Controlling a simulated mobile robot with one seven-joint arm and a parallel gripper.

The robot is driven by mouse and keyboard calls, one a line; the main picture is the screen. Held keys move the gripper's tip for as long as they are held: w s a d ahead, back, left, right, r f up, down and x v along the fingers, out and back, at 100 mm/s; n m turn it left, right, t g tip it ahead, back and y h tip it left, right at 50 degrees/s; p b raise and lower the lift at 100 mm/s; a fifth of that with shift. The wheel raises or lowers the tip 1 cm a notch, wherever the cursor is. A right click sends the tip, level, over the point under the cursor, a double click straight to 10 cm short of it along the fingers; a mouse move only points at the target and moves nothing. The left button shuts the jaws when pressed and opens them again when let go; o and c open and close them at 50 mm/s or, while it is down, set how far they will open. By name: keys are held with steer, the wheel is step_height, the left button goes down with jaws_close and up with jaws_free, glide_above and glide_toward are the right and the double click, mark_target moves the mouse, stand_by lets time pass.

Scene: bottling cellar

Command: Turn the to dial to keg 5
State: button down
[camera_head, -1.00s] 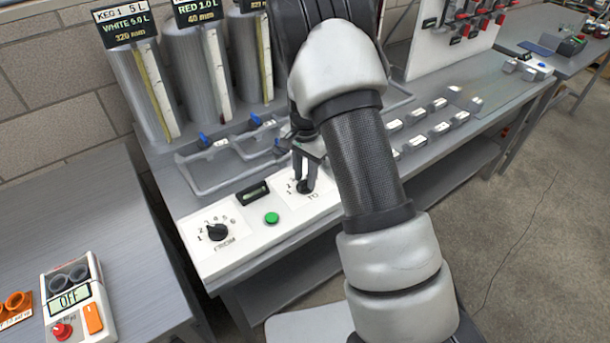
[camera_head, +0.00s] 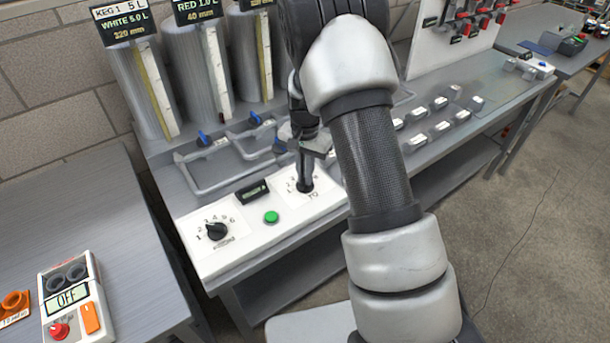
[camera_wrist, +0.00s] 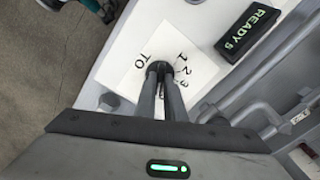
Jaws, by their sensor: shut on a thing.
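The TO dial (camera_head: 304,188) is a black knob on a white plate on the sloped control panel. It also shows in the wrist view (camera_wrist: 158,66), with the numbers 1, 2 and 3 visible beside it and the rest covered by my fingers. My gripper (camera_head: 305,180) points down at the panel, its fingers shut on the TO dial. In the wrist view both fingertips (camera_wrist: 159,75) close around the knob. Which number the knob points to is hidden. The FROM dial (camera_head: 215,231) is a separate black knob to the left, apart from my gripper.
A green button (camera_head: 271,217) sits between the dials. A small dark display (camera_wrist: 246,31) seems to read "READY 5". Grey kegs (camera_head: 145,85) with labels stand behind. Grey tubing (camera_head: 205,184) with blue valves lies behind the panel. A device reading OFF (camera_head: 72,297) is on the left table.

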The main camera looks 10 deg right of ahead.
steer(key=shift+n+b, duration=0.3)
steer(key=shift+n, duration=1.1)
steer(key=c, duration=1.8)
jaws_free()
steer(key=shift+c, duration=0.2)
step_height(320, 180, up, 18)
steer(key=p, duration=0.1)
steer(key=shift+f, duration=0.25)
